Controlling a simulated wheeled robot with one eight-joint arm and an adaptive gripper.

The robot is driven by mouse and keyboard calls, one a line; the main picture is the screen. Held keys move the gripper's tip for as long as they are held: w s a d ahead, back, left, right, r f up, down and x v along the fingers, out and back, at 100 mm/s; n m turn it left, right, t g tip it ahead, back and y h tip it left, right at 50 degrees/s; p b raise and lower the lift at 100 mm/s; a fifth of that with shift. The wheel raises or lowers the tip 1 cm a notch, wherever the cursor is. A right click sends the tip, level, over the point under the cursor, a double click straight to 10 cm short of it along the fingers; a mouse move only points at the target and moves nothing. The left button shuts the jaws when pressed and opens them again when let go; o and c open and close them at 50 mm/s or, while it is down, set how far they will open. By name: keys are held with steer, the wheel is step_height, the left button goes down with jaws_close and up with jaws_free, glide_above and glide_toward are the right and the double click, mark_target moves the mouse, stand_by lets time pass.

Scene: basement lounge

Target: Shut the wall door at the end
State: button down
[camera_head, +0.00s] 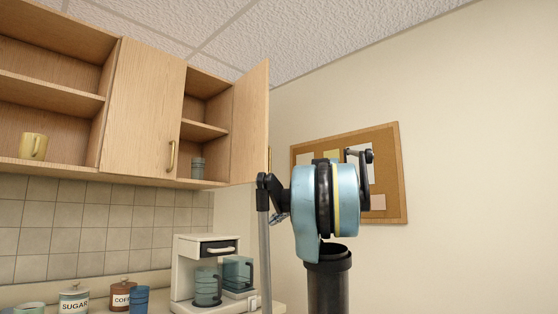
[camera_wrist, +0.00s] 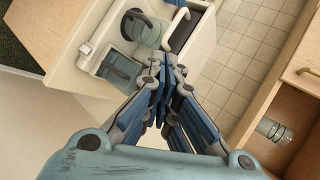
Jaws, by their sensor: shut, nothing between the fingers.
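The wall door at the end (camera_head: 252,125) is a light wood panel at the right end of the wall cabinet in the head view. It stands swung open, away from its compartment (camera_head: 208,105). A ribbed glass cup (camera_head: 197,168) stands inside, and it also shows in the wrist view (camera_wrist: 273,130). My gripper (camera_wrist: 160,75) is shut and empty in the wrist view, its blue fingers together. The coffee maker lies beyond the fingertips there and the compartment to the right. In the head view my arm covers the gripper's fingers. I cannot make out the end door in the wrist view.
The adjoining door (camera_head: 143,108) is closed, with a brass handle (camera_head: 171,156). A yellow mug (camera_head: 33,146) sits in the open left compartment. Below are a coffee maker (camera_head: 190,250), canisters (camera_head: 74,298) and a blue cup (camera_head: 139,299). A corkboard (camera_head: 393,180) hangs on the right wall.

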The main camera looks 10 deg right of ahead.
steer(key=w+d+r+t+y, duration=0.1)
steer(key=w+d+r+y, duration=0.1)
steer(key=w+d+r, duration=0.55)
steer(key=w+d+r+m+t+y, duration=0.15)
steer(key=d+r, duration=0.25)
steer(key=r, duration=0.7)
steer(key=w+d+r+t+y, duration=0.25)
steer(key=w+d+r, duration=0.3)
steer(key=r, duration=0.35)
steer(key=w+a, duration=0.2)
steer(key=a, duration=1)
steer(key=shift+a+r+g, duration=0.2)
steer(key=shift+a+g, duration=0.15)
steer(key=shift+g, duration=0.05)
steer(key=shift+d, duration=0.1)
